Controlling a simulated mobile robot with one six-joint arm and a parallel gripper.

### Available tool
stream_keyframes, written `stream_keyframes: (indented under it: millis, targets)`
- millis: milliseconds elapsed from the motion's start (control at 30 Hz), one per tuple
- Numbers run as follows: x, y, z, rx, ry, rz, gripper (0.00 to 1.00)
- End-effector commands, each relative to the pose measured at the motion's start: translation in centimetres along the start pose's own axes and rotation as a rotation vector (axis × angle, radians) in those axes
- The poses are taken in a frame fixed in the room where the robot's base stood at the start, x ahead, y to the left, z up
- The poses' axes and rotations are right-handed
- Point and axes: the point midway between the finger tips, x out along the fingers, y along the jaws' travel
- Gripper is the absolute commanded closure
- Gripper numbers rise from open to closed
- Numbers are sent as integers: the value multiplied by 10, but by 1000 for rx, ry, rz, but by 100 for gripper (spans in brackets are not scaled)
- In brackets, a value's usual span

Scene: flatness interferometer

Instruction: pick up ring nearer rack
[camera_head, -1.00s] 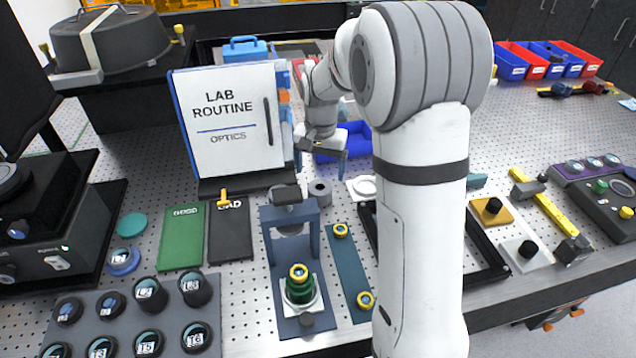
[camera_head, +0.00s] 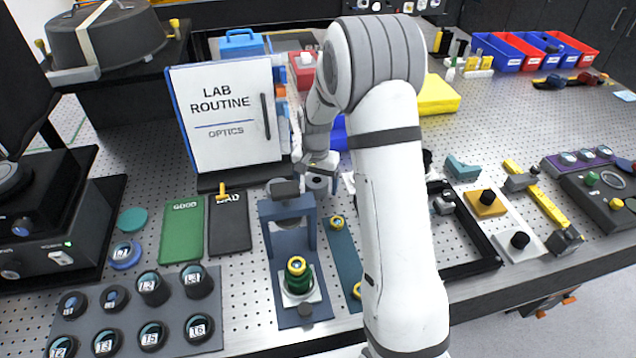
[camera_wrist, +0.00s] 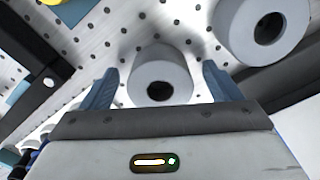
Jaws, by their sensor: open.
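Two thick grey rings show in the wrist view. One ring (camera_wrist: 160,72) stands between my open fingers, with a gap on each side; its dark bore faces the camera. The second ring (camera_wrist: 262,28) is at the upper right, outside the fingers. My gripper (camera_wrist: 160,68) is open and empty. In the head view, my gripper (camera_head: 318,166) is low over the pegboard, just right of the binder's foot, and partly covers a grey ring (camera_head: 317,185). I cannot make out the other ring there; my arm blocks part of that area.
A blue press frame (camera_head: 265,208) stands close left of my gripper, with a teal strip (camera_head: 342,255) of yellow-topped parts beside it. The Lab Routine binder (camera_head: 225,115) stands behind left. A grey holder (camera_head: 75,325) with several lens cells lies front left.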

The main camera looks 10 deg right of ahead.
Motion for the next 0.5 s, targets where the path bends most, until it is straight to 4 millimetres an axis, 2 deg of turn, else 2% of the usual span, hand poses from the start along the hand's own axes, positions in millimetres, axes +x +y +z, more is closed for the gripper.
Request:
stream_keyframes:
  millis: [67,500]
  targets:
    - [0,0,0,0,0,0,16]
    - [-1,0,0,1,1,0,51]
